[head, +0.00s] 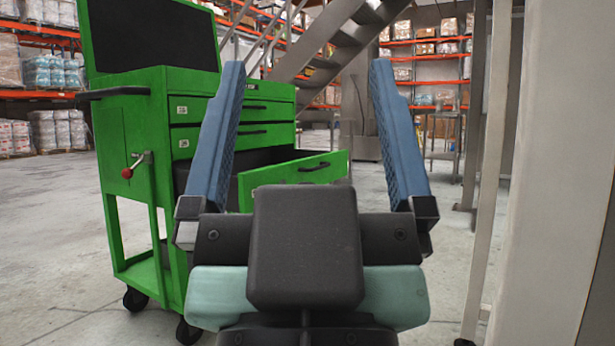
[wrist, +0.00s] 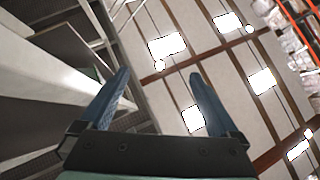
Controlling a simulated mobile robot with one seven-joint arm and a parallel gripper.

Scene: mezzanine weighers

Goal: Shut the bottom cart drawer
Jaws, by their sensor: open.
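A green tool cart (head: 135,140) on casters stands left of centre in the head view. Its bottom drawer (head: 295,180) is pulled well out toward the right, with a dark handle (head: 314,167) on its front. The two drawers above it (head: 255,110) look shut. My gripper (head: 305,80) is open and empty, its two blue fingers pointing up in front of the cart. It hides part of the drawer's lower left. In the wrist view my gripper (wrist: 158,75) is also open, facing the ceiling, and the cart cannot be made out there.
Pale posts (head: 545,170) stand close on the right. A metal staircase (head: 340,45) rises behind the cart. Stocked racks (head: 430,60) line the back. The floor (head: 50,220) is clear at left, and a strip is open between the drawer and the posts.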

